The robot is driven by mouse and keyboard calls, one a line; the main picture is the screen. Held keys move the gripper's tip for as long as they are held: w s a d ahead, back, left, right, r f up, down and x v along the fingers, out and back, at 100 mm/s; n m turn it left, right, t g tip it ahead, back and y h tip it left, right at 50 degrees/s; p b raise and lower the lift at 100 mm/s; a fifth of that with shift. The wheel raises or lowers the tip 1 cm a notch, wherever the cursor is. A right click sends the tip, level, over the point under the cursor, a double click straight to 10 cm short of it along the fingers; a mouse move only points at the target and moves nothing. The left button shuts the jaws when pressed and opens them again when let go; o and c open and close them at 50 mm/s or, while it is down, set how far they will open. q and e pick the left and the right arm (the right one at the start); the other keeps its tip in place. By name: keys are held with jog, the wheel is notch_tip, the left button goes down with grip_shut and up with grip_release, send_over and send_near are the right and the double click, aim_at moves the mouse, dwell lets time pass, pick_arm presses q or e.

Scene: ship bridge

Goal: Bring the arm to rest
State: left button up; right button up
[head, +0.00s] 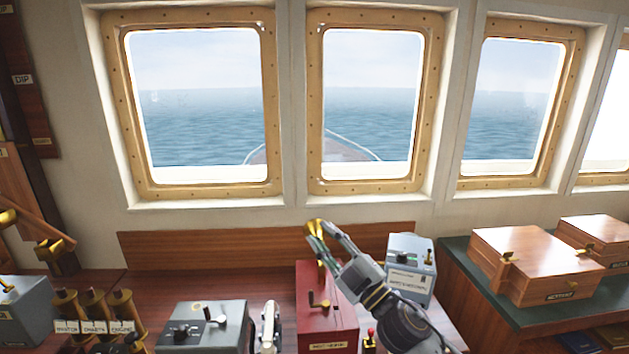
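My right arm comes in from the lower right. Its gripper (321,236) is above the red box (318,322) on the wooden console. The two fingers point up and to the left, with a gap between them, and I see nothing held. A brass horn mouth (315,226) shows right at the fingertips, apparently behind them; I cannot tell whether they touch. The red box has a brass crank on its front, and my arm hides part of its right side. My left gripper is not in view.
A grey box with a lever (205,326) stands left of the red box, a blue-grey box (410,265) behind my forearm. Wooden boxes (530,262) sit on the green-topped counter (455,262) at right. Windows line the wall.

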jog(key=s+d+f+m+g+h, duration=0.1)
jog(key=s+d+f+m+h, duration=0.1)
jog(key=d+f+m+h, duration=0.7)
jog(key=s+d+f+m+g+h, duration=0.1)
jog(key=d+f+m+g+h, duration=0.1)
jog(key=d+f+m+h, duration=0.65)
jog(key=s+d+f+g+y, duration=0.25)
jog(key=s+f+g, duration=0.75)
jog(key=s+f, duration=1.05)
jog(key=s+f+g, duration=0.1)
jog(key=s+f, duration=0.1)
jog(key=f, duration=1.4)
jog(key=s+f+g, duration=0.1)
jog(key=s+f, duration=0.2)
jog(key=f, duration=1.3)
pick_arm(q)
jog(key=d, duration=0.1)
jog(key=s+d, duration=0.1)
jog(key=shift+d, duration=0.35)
pick_arm(e)
jog(key=s+d+f, duration=0.2)
jog(key=s+f, duration=0.7)
jog(key=s, duration=0.2)
jog(key=s+d+f+g, duration=0.1)
jog(key=s+f, duration=0.9)
jog(key=shift+s+d+f+n, duration=0.15)
jog(key=shift+s+d+n, duration=0.2)
jog(key=shift+s+d, duration=0.05)
